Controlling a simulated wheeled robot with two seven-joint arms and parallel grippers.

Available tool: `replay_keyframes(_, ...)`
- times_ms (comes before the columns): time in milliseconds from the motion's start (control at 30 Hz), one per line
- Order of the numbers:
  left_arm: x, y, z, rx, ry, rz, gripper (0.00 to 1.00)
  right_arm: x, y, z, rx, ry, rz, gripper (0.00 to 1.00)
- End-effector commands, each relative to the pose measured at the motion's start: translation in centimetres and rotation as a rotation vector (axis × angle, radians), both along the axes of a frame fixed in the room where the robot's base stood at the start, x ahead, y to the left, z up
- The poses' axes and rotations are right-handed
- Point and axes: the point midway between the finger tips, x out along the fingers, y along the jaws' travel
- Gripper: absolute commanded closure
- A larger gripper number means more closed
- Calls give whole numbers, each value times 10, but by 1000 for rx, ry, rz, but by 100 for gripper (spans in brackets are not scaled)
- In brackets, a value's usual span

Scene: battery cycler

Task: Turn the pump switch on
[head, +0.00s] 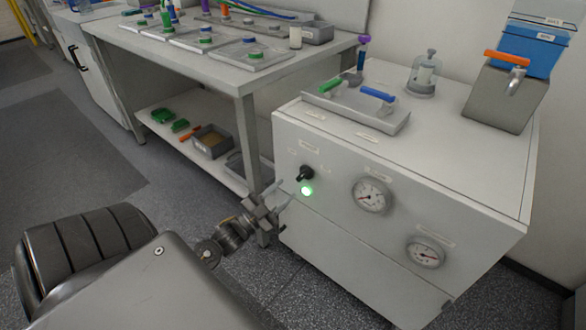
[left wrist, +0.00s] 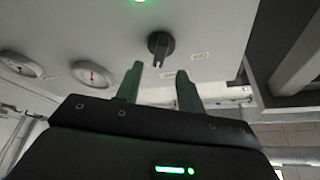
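The pump switch (head: 306,173) is a black rotary knob on the front of the white cabinet (head: 330,215), with a lit green lamp (head: 306,190) just below it. In the left wrist view the black knob (left wrist: 161,46) shows ahead of the fingertips, with a gap between. The green lamp (left wrist: 141,1) is at that view's top edge. My left gripper (head: 284,195) is in front of the cabinet, left of and below the knob in the head view. Its fingers (left wrist: 160,80) are apart with nothing between them. My right gripper is not in view.
Two round gauges (head: 371,195) (head: 426,252) sit right of the knob on the cabinet front. A tray (head: 395,122) with coloured handles and a blue bin (head: 528,48) are on or above the cabinet top. A workbench (head: 225,75) with a lower shelf stands at left.

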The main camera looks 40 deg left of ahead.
Motion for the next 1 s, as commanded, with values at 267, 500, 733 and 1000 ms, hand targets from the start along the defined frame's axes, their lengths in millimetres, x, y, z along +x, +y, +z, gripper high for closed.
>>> replay_keyframes(267,-39,8,-14,0,0,1,62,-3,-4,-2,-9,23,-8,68)
replay_keyframes(500,-47,9,-16,0,-1,0,62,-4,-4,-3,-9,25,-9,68)
replay_keyframes(733,-46,9,-16,0,-1,0,62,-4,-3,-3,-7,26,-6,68)
replay_keyframes(1000,-46,9,-17,-1,3,3,62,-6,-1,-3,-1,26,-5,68)
